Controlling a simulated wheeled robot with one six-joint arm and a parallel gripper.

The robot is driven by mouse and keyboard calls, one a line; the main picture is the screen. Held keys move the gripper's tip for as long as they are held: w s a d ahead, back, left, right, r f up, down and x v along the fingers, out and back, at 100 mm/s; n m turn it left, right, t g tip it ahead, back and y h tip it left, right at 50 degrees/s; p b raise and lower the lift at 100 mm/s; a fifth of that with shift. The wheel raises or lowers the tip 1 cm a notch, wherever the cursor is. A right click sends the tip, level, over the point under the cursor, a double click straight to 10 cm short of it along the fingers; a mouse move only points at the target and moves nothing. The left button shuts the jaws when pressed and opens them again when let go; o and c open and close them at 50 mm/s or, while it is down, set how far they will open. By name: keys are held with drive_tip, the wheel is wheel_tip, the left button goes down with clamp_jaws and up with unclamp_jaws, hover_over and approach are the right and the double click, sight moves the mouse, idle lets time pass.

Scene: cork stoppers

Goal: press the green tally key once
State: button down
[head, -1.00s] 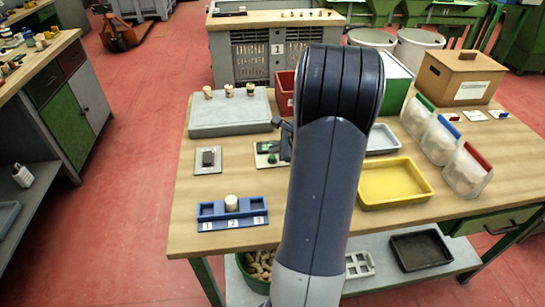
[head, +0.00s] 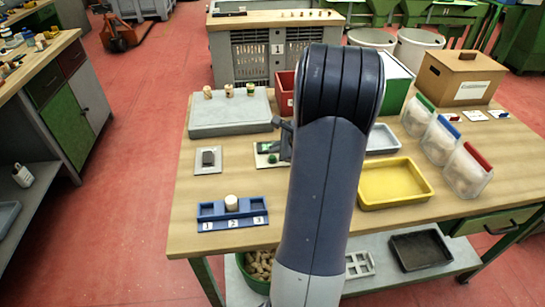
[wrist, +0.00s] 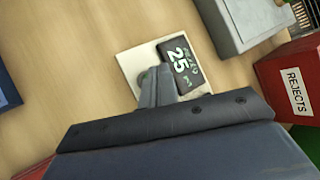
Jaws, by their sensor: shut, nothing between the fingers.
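The tally counter is a pale plate (head: 261,162) on the wooden table, with a dark display and a green key (head: 272,158). In the wrist view the display (wrist: 180,66) reads 25 in pale digits. The green key (wrist: 143,77) is mostly hidden there behind my fingers, with only a sliver showing at their left edge. My gripper (wrist: 157,76) is shut and empty, its fingertips over the plate beside the display. In the head view my arm hides part of the plate's right side. I cannot tell whether the fingertips touch the key.
A grey block (head: 230,114) with several corks stands behind the counter. A red REJECTS bin (wrist: 290,85) is near it. A small dark device on a plate (head: 208,159) lies to the left. A blue numbered rack (head: 205,225) with a cork is in front, a yellow tray (head: 425,192) to the right.

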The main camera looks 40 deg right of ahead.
drive_tip(key=shift+f, duration=0.1)
drive_tip(key=shift+f+b, duration=0.35)
drive_tip(key=shift+b, duration=0.15)
drive_tip(key=shift+f+b, duration=0.4)
drive_tip(key=shift+f, duration=0.05)
idle(0.4)
drive_tip(key=shift+r, duration=0.15)
drive_tip(key=shift+r+p, duration=0.65)
drive_tip(key=shift+r, duration=0.1)
drive_tip(key=shift+r+p, duration=1.9)
drive_tip(key=shift+r, duration=0.6)
